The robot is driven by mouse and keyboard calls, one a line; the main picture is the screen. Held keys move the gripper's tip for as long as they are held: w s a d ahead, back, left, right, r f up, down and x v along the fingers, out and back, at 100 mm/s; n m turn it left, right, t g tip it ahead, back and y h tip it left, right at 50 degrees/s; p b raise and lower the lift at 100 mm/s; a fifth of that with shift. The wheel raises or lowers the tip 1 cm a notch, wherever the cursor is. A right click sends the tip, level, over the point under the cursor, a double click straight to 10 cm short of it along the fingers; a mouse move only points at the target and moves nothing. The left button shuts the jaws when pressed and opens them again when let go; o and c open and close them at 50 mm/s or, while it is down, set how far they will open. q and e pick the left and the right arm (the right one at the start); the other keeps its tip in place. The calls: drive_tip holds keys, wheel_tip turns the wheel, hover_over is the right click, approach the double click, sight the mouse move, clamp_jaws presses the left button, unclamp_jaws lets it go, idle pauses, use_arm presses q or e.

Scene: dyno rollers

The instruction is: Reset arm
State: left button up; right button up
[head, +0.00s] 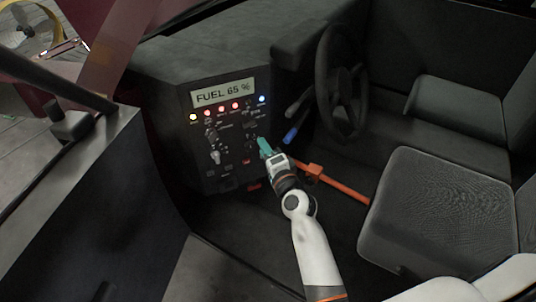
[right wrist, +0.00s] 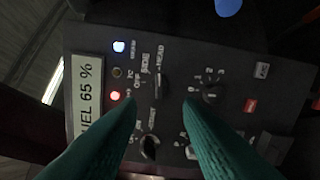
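My right arm reaches into a vehicle cab, and its gripper (head: 265,147) is in front of the right side of a black control panel (head: 225,165). In the right wrist view the two teal fingers of this gripper (right wrist: 160,102) are spread apart with nothing between them. Knobs and switches of the panel (right wrist: 235,118) show beyond and between the fingertips. I cannot tell whether a finger touches the panel. My left gripper is not in view.
A display (head: 223,94) reads "FUEL 65 %" above a row of coloured lights. A steering wheel (head: 340,80) and a blue-ended lever (head: 291,134) are right of the panel. An orange lever (head: 340,187) and a grey seat (head: 435,215) lie right of my arm.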

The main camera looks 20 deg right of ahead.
drive_tip(key=shift+s, duration=1)
drive_tip(key=s+a+f+n+g, duration=0.1)
drive_tip(key=s+f+n+g, duration=0.3)
drive_tip(key=f, duration=0.7)
drive_tip(key=s+a+f+n+g+y, duration=0.15)
drive_tip(key=s+f, duration=0.45)
drive_tip(key=f, duration=0.6)
drive_tip(key=s+a+f+n+g+h, duration=0.15)
drive_tip(key=s+f+n+g, duration=0.3)
drive_tip(key=f, duration=0.65)
drive_tip(key=s+d+f+n+g, duration=0.2)
drive_tip(key=s+f, duration=0.3)
drive_tip(key=s, duration=0.6)
drive_tip(key=s+d+f+n+g+p, duration=0.1)
drive_tip(key=s+f, duration=0.5)
drive_tip(key=s, duration=0.6)
drive_tip(key=s+d+f+n+g+h, duration=0.1)
drive_tip(key=s+d+f+n+g, duration=0.3)
drive_tip(key=s, duration=0.7)
drive_tip(key=shift+s+f+n+p, duration=0.25)
drive_tip(key=shift+f+n+p, duration=0.05)
drive_tip(key=shift+f+n, duration=0.35)
